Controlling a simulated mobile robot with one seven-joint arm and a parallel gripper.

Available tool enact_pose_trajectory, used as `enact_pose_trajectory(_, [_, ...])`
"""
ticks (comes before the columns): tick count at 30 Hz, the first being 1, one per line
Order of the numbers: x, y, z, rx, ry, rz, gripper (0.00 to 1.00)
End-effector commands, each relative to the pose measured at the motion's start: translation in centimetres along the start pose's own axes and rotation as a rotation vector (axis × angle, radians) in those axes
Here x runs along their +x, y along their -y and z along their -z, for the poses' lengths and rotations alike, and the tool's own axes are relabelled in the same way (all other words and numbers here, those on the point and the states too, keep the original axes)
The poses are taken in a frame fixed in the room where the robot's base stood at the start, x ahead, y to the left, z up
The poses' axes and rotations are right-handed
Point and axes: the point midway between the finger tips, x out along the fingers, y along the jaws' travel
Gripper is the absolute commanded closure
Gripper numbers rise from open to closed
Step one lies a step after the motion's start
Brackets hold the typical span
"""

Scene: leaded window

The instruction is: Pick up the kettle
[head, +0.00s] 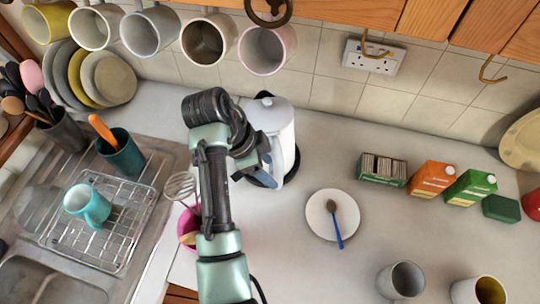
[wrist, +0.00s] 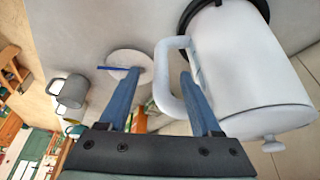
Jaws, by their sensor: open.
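The white kettle (head: 272,122) stands upright on its dark base (head: 262,181) on the counter near the back wall. In the wrist view the kettle (wrist: 255,70) fills the right side, with its lid knob at the lower right. My gripper (head: 264,168) is at the kettle's front side, partly hiding it in the head view. In the wrist view my gripper (wrist: 161,72) is open, with its blue fingers spread. The kettle's handle (wrist: 161,80) shows between the two fingers, and the right finger appears in the handle's opening. I cannot tell whether either finger touches it.
A white plate with a blue-handled spoon (head: 322,220) lies right of the kettle. A pink container (head: 187,228) with a whisk stands left of my arm. Mugs (head: 268,50) hang above. Cartons (head: 432,178) stand at right. The counter between plate and cartons is fairly clear.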

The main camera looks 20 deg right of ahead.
Motion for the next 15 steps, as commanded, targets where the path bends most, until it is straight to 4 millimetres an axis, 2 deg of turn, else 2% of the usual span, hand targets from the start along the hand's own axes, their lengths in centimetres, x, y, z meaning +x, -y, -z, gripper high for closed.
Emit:
enact_pose_trajectory(7, [1.5, 0.1, -0.1, 0.001, 0.0, 0.0, 0.35])
enact_pose_trajectory(15, [5.1, 0.2, -0.3, 0.001, 0.001, 0.0, 0.35])
